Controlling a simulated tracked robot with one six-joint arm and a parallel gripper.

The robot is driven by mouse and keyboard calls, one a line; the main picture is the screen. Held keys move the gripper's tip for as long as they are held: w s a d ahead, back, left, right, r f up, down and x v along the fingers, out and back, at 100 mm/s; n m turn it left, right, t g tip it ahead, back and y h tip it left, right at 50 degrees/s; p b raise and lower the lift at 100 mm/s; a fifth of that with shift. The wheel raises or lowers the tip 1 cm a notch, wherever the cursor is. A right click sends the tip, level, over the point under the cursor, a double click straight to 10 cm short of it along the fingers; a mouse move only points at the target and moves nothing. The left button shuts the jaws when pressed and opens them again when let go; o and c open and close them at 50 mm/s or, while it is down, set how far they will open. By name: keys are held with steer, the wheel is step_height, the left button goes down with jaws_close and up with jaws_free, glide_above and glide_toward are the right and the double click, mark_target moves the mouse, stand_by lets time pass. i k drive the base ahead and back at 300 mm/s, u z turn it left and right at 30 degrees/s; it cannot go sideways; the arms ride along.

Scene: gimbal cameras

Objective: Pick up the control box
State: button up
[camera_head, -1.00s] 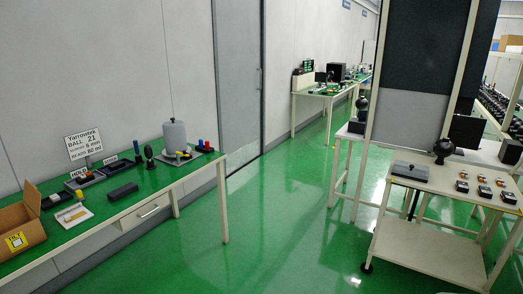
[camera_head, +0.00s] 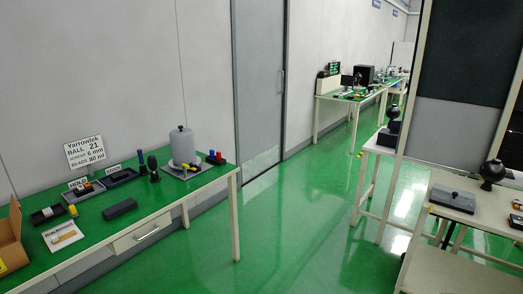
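No item is labelled as the control box, so I cannot tell for certain which one it is. One candidate is a flat dark grey box (camera_head: 452,199) with a small knob on top, on the white table at right. Another is a plain black block (camera_head: 120,208) on the green-topped table at left. A larger black box (camera_head: 364,74) stands on the far table by the wall. My gripper is not in view.
The green-topped table (camera_head: 90,238) along the left wall holds a grey cylinder (camera_head: 182,147), a sign (camera_head: 85,150), small trays and a cardboard box (camera_head: 8,240). A dark partition (camera_head: 463,70) stands at right. Green floor (camera_head: 300,220) is clear between the tables.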

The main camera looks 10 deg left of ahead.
mark_target(123, 174)
steer(key=u, duration=0.15)
steer(key=i, duration=0.8)
steer(key=u, duration=0.35)
steer(key=i, duration=0.95)
steer(key=u, duration=0.7)
steer(key=i, duration=0.7)
steer(key=u, duration=0.8)
steer(key=i, duration=0.7)
steer(key=u, duration=0.65)
steer(key=i, duration=0.8)
steer(key=u, duration=0.3)
